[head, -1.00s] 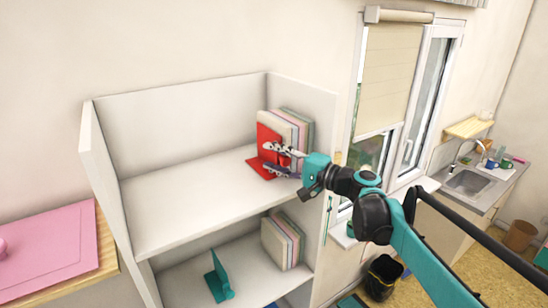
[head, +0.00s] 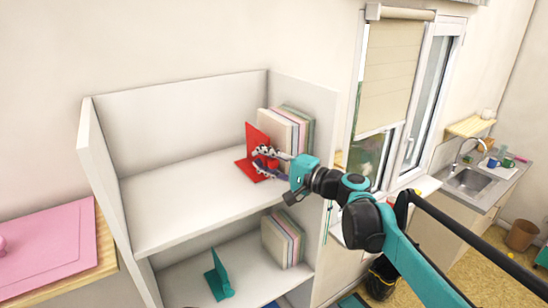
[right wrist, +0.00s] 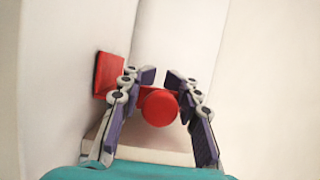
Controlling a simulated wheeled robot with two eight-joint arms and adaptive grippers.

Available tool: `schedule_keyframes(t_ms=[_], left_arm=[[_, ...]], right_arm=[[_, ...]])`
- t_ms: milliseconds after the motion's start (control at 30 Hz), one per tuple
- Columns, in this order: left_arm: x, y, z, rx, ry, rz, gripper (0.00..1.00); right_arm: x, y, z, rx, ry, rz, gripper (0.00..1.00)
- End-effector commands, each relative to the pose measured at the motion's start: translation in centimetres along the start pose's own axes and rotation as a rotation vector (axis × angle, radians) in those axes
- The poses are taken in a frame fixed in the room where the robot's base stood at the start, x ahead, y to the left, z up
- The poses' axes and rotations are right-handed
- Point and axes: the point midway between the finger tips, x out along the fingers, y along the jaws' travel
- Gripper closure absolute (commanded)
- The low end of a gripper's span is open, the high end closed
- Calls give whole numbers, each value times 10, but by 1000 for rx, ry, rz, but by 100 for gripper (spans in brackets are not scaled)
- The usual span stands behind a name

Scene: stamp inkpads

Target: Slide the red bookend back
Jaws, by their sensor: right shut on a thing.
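The red bookend (head: 256,137) stands upright on the upper shelf (head: 185,200), left of a row of upright books (head: 286,128). A small gap seems to lie between the bookend and the nearest book. My right gripper (head: 265,160) is at the bookend's front and shut on its round red knob. In the right wrist view the red knob (right wrist: 159,107) sits between the two fingers of my right gripper (right wrist: 160,85), and a red plate of the bookend shows at the left. My left gripper is out of view.
The upper shelf is bare left of the bookend. Its side walls (head: 300,105) and back wall enclose it. The lower shelf holds a teal bookend (head: 218,275) and several books (head: 283,240). A pink board (head: 45,250) lies on a surface at the left.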

Motion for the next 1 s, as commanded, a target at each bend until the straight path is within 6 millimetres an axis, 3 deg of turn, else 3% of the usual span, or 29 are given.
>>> schedule_keyframes(t_ms=[100, 333, 500, 767, 800, 833, 1000], left_arm=[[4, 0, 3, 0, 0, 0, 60], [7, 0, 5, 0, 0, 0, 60], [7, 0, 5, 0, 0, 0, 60], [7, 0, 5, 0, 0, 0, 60], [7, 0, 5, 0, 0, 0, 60], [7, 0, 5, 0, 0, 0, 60], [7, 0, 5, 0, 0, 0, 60]], right_arm=[[15, 2, 38, 1, -9, 1, 100], [36, 1, 88, 0, -8, 1, 100], [40, 1, 100, -1, -5, 1, 100], [40, 1, 100, 0, -4, 1, 100], [40, 1, 100, 0, -4, 1, 66], [40, 1, 100, 0, -4, 1, 59], [40, 1, 99, 0, -3, 0, 59]])
